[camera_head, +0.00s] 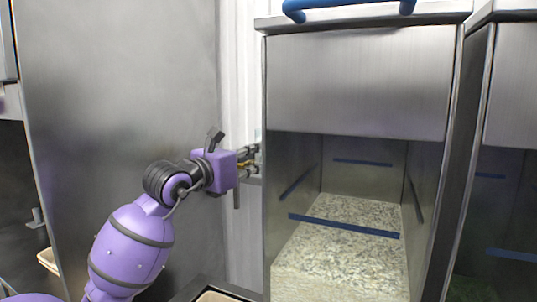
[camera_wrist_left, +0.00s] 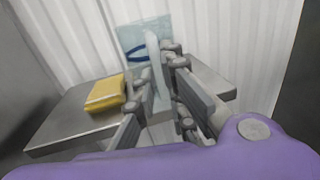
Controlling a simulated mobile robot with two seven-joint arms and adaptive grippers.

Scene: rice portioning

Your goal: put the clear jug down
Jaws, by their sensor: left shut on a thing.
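The clear jug (camera_wrist_left: 133,36) shows in the left wrist view as a pale, see-through body with a dark blue mark, in front of the white ribbed wall. My left gripper (camera_wrist_left: 158,72) is shut on its upright pale handle. Whether the jug's base touches the grey shelf is hidden behind the fingers. In the head view my left gripper (camera_head: 249,160) reaches into the gap between the steel panel and the bin cabinet. There the jug is almost wholly hidden by the cabinet edge. My right gripper is in neither view.
A grey shelf (camera_wrist_left: 70,118) holds a yellow block (camera_wrist_left: 105,94) left of the jug. A steel cabinet (camera_head: 355,85) with an open bin of pale grain (camera_head: 340,255) stands right of my gripper. A tall steel panel (camera_head: 120,85) stands on the left.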

